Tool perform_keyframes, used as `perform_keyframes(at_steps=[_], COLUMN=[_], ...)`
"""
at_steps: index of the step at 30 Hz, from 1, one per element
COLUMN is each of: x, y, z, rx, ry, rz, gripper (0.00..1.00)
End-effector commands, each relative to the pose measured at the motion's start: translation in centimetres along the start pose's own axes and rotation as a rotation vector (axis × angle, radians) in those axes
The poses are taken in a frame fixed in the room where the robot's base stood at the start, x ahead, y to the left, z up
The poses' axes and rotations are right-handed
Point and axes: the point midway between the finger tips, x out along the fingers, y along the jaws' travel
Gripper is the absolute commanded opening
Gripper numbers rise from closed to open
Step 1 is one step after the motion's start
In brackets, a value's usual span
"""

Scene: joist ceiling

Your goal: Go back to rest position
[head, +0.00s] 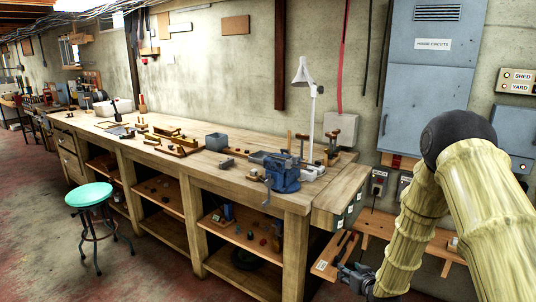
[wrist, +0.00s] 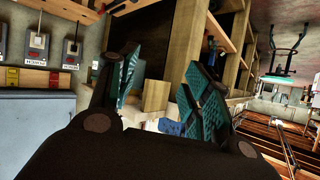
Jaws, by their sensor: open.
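My gripper (head: 357,278) is low at the right of the head view, at the end of my yellow-green arm. It is beside the right end of the workbench (head: 296,228) and below the bench top. In the wrist view, the two teal-padded fingers of my gripper (wrist: 160,88) are spread apart. I see nothing held between them; a pale wooden piece shows in the gap, and I cannot tell how far behind it is. The arm is bent, with its dark elbow high in front of the wall cabinet.
A wooden board (head: 333,258) is close to my gripper, and a low wooden shelf (head: 400,238) runs behind my arm. A blue vise (head: 283,172) and a white lamp (head: 310,115) stand on the bench. A grey cabinet (head: 425,85) hangs behind. A green stool (head: 90,195) stands left; floor there is clear.

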Motion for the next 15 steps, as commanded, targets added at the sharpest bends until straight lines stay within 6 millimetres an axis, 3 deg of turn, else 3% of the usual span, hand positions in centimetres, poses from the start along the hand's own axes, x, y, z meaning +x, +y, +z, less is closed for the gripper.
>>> perform_keyframes(at_steps=[1, 3, 8, 15], x=[-0.9, -2.3, -6.2, -14.3], y=[-0.7, -1.4, -3.0, -5.3], z=[3.1, 6.8, 15.0, 26.1], rx=[0.008, 0.019, 0.041, 0.064], ry=[-0.056, -0.127, -0.293, -0.548], rz=[0.005, 0.014, 0.036, 0.071], gripper=[0.49, 0.49, 0.49, 0.49])
